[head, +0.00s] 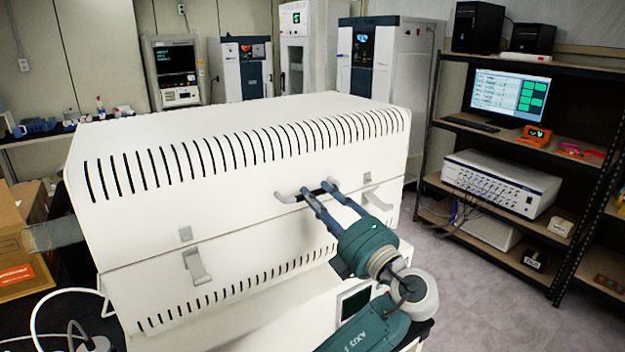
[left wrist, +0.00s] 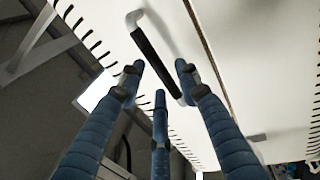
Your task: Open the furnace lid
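The furnace is a large white box with slotted vents. Its lid (head: 235,180) is down, meeting the lower body (head: 140,290) along a seam. A handle with a dark grip (head: 318,190) sits on the lid's front; it also shows in the left wrist view, where the handle (left wrist: 157,62) runs diagonally. My left gripper (head: 325,188) is at the handle. In the left wrist view the gripper's (left wrist: 160,78) blue fingers are spread apart, with the handle passing between their tips. Whether they touch it I cannot tell. My right gripper is not in view.
Latches hang on the furnace front at left (head: 196,267) and right (head: 377,200). A dark shelf rack (head: 575,240) with a monitor (head: 509,96) and a white instrument (head: 500,184) stands at right. Cardboard boxes (head: 22,245) are at left. Floor between furnace and rack is clear.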

